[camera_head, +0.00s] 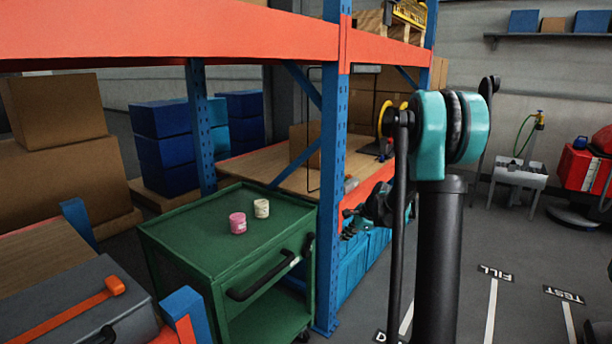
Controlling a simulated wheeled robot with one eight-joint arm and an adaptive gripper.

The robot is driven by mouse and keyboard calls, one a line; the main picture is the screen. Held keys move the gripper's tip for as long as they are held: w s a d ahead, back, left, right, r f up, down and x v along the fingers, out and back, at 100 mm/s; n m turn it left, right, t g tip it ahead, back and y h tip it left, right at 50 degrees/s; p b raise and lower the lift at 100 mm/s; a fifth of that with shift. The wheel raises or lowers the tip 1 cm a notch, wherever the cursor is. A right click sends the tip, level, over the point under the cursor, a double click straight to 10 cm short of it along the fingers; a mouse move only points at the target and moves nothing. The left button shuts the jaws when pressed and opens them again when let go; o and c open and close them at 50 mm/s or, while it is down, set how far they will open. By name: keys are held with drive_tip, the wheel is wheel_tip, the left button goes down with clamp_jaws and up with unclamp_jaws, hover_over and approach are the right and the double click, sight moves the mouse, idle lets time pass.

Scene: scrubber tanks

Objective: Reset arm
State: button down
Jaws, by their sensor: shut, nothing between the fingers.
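My arm rises at the centre right, with a teal and black joint at its top. My gripper (349,223) is small and dark at the far end of the arm, low beside the blue rack post. It is shut and empty, and apart from the green cart. Links of my arm partly hide its wrist, and its fingers are hard to make out.
A green cart (185,230) holds a pink jar (238,222) and a cream jar (261,208). A blue rack post (333,170) stands beside it under an orange beam (160,30). A grey toolbox (85,305) is at lower left. Open floor (465,290) lies right.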

drive_tip(key=s+d+f+n+h, duration=0.1)
drive_tip(key=s+n, duration=0.7)
drive_tip(key=s, duration=0.9)
drive_tip(key=s+d+f+n+h, duration=0.2)
drive_tip(key=s+n, duration=0.7)
drive_tip(key=s, duration=0.9)
drive_tip(key=shift+s+d+h, duration=0.25)
drive_tip(key=shift+d+h, duration=0.3)
drive_tip(key=shift+h, duration=0.45)
drive_tip(key=shift+w+r, duration=0.1)
